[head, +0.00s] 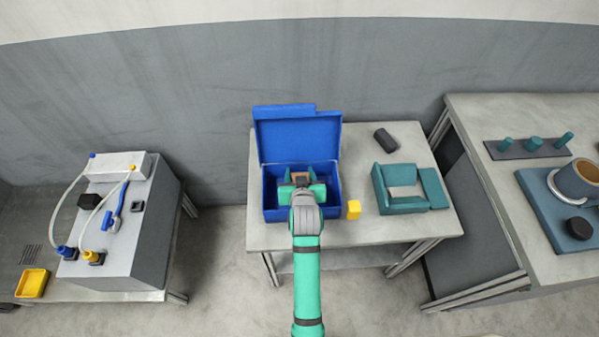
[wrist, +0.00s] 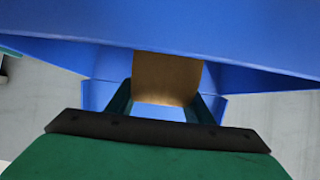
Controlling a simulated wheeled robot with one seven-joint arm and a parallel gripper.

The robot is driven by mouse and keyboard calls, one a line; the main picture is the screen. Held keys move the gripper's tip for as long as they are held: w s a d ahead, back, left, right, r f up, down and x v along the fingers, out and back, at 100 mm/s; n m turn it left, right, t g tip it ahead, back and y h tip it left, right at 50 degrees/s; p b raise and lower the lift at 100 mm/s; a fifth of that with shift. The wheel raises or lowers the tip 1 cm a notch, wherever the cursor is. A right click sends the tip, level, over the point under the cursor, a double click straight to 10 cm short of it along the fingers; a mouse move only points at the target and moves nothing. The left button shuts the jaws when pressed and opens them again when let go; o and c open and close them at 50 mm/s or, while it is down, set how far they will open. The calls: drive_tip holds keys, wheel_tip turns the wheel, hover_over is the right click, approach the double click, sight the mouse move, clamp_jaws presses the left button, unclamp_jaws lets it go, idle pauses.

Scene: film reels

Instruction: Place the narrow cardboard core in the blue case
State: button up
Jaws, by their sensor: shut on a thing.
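The blue case (head: 330,206) stands on the middle table with its lid (head: 298,138) raised at the back. My gripper (head: 300,180) is over the case's opening, in front of the raised lid. In the wrist view my gripper (wrist: 165,108) is shut on a brown cardboard piece, the narrow cardboard core (wrist: 166,76). The core also shows as a small brown patch (head: 300,177) in the head view. The blue case (wrist: 240,30) fills much of the wrist view around the core. My gripper hides much of the case's inside, and I cannot tell whether the core touches its floor.
A grey machine (head: 140,240) stands left, and a bench (head: 490,180) stands right.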

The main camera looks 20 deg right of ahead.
drive_tip(key=shift+s+d+f, duration=0.15)
drive_tip(key=o, duration=1)
drive_tip(key=shift+a, duration=0.2)
